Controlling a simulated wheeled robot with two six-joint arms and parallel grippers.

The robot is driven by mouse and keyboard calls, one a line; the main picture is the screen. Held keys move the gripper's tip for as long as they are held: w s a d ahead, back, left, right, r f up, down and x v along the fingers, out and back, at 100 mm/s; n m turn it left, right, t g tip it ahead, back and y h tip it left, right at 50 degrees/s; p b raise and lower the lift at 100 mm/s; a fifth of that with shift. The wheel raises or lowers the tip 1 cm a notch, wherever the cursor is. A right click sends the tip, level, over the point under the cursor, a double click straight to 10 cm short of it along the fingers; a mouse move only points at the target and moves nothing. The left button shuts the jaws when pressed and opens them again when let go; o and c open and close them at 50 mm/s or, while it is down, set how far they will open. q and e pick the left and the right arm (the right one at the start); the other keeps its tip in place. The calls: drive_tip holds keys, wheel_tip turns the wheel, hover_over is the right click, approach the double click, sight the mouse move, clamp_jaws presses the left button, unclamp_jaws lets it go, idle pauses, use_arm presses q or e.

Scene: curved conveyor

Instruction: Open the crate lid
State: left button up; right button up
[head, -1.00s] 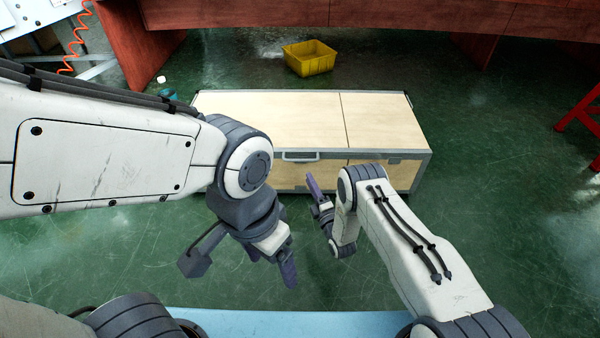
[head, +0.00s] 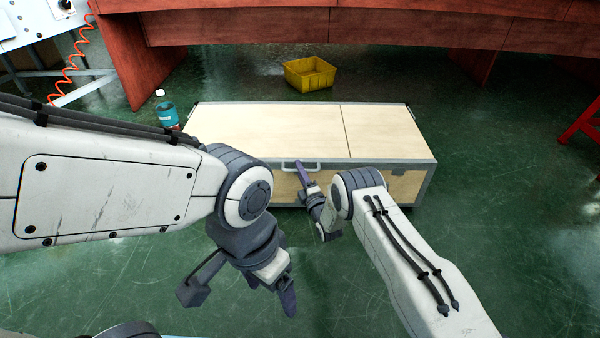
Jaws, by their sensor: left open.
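The crate (head: 405,185) stands on the floor ahead, with wood panels in a grey metal frame. Its lid (head: 265,128) is closed, flat and pale, with a dark seam right of the middle. A light handle (head: 287,165) sits at the front edge of the lid. My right gripper (head: 305,178) points up at the crate's front, with a purple-grey finger overlapping the handle's right part. I cannot tell whether it touches the handle, and its other finger is not clear. My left gripper (head: 271,290) is open and empty, pointing down above the floor in front of the crate.
A yellow bin (head: 309,75) lies on the floor behind the crate. A teal container (head: 167,115) stands by the crate's back left. A red bench (head: 320,30) spans the back. A red stand (head: 583,125) is at the right edge. The green floor right of the crate is clear.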

clamp_jaws()
idle(1.4)
